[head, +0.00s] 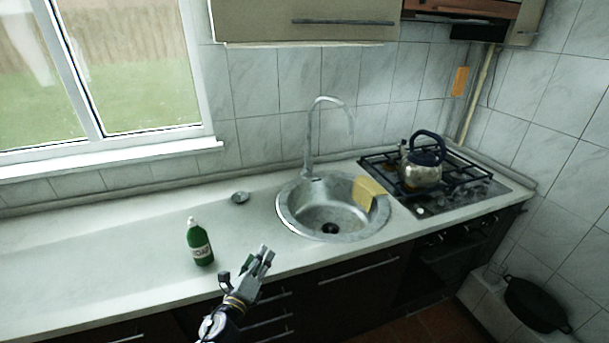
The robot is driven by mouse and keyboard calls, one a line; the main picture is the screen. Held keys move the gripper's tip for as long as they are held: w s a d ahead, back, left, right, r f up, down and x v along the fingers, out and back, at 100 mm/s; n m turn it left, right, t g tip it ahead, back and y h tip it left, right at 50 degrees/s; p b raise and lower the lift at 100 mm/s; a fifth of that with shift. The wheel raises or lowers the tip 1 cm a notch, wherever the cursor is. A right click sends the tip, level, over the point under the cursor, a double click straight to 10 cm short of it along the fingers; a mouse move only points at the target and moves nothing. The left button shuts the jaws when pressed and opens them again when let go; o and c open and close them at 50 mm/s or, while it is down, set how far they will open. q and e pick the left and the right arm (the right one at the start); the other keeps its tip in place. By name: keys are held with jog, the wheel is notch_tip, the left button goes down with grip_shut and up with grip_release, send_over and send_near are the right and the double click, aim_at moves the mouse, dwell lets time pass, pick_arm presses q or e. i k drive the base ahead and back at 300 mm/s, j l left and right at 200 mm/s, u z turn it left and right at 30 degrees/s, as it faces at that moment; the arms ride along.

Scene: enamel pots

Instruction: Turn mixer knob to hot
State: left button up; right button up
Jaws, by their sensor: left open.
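The mixer tap (309,150) is a tall, thin metal gooseneck at the back rim of the round metal sink (340,222). Its knob is too small to make out clearly near the tap's base. My left gripper (262,261) is in front of the counter's front edge, to the lower left of the sink. It is open and empty, well apart from the tap. My right gripper is not in view.
A green soap bottle (200,243) stands on the counter left of my gripper. A small metal dish (240,197) lies left of the sink. A yellow sponge (367,190) is at the sink's right rim. A kettle (423,165) stands on the gas hob (470,187).

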aim_at(303, 173)
jog(key=i+l, duration=0.2)
jog(key=i, duration=0.35)
jog(key=i+l, duration=0.15)
jog(key=i, duration=0.45)
